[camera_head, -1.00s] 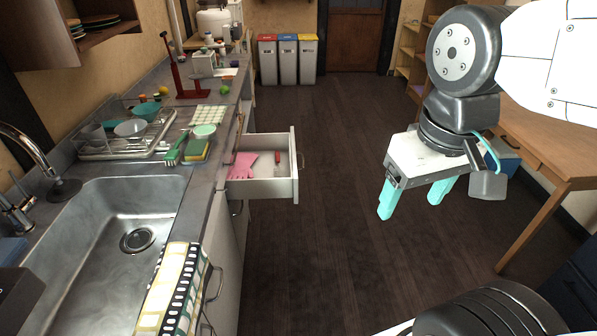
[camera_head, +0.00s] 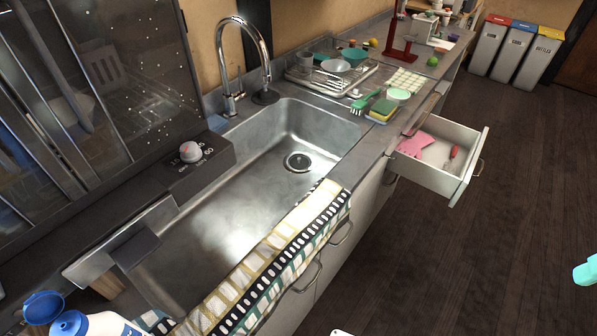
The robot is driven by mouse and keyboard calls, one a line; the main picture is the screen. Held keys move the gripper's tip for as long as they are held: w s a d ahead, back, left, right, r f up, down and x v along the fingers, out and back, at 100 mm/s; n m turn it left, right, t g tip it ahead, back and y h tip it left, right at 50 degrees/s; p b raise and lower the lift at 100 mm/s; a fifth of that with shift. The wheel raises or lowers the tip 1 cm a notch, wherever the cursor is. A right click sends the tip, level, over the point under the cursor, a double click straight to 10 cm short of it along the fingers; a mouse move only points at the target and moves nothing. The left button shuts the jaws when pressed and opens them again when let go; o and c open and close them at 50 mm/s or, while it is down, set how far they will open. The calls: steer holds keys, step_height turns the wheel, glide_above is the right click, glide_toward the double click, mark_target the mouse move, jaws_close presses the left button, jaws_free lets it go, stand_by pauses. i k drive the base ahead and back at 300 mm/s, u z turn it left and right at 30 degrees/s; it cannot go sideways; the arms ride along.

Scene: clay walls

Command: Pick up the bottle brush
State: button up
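A green brush (camera_head: 363,100) with pale bristles lies on the counter past the far right end of the sink, beside a green and yellow sponge (camera_head: 383,109). It is the only brush I can make out; whether it is a bottle brush is not clear at this size. Of my gripper (camera_head: 586,271), only a teal fingertip shows at the right edge, over the floor and well apart from the brush. The rest of the gripper is out of view, so its opening is hidden.
The open drawer (camera_head: 430,180) juts from the counter, holding a pink glove (camera_head: 416,144) and a small red-handled item (camera_head: 452,158). A dish rack (camera_head: 328,82) stands behind the brush. A patterned towel (camera_head: 262,271) hangs over the sink's (camera_head: 212,247) front edge. The floor at right is clear.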

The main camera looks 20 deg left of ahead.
mark_target(454, 150)
steer(key=z, duration=0.8)
steer(key=i, duration=0.85)
steer(key=z, duration=0.55)
